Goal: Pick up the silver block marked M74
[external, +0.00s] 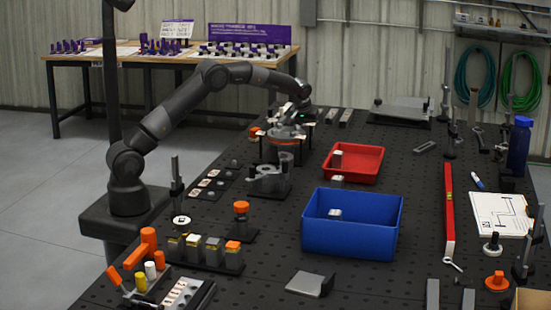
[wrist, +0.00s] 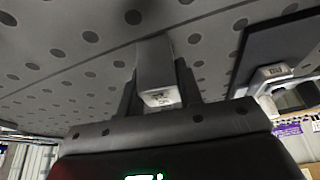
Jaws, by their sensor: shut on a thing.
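A silver-grey block (wrist: 155,65) stands out from between the two dark fingers of my gripper (wrist: 160,90) in the wrist view. The fingers are shut on its two sides. A white label with dark marks shows on the block's near end, but I cannot read it as M74. In the external view my gripper (external: 290,112) is at the far left part of the black table, close to a round grey and orange fixture. The held block is too small to make out there. I cannot tell whether the block touches the table.
The perforated black table (external: 290,215) carries a red tray (external: 374,173) and a blue bin (external: 352,239), right of my arm. Small labelled plates (external: 206,183) lie left of a clear-grey fixture (external: 270,181). Several labelled blocks stand in a rack (external: 205,263) at the front left.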

